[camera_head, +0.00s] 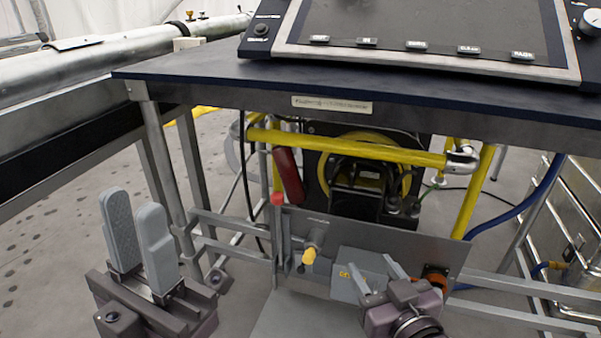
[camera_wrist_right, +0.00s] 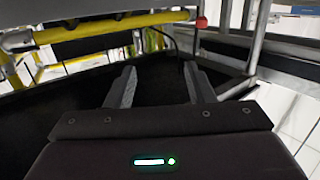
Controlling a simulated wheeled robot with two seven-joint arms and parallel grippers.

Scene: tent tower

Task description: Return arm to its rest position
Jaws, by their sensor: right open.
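My left gripper (camera_head: 134,203) is at the lower left of the head view, with its two grey padded fingers pointing up. The fingers stand apart with nothing between them. My right gripper (camera_head: 378,274) is at the lower middle right, in front of a grey metal panel (camera_head: 415,252) under the table. Its fingers are apart and empty. In the right wrist view my right gripper (camera_wrist_right: 160,74) also shows open, with a dark surface beyond the fingertips. I cannot tell whether it touches the panel.
A dark table (camera_head: 210,72) with a console (camera_head: 430,30) stands above the panel. The panel carries a red-topped post (camera_head: 278,200) and a yellow-tipped handle (camera_head: 309,256). Yellow tubing (camera_head: 350,146) runs behind it. Metal cases (camera_head: 575,215) stand at right. Floor at left is clear.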

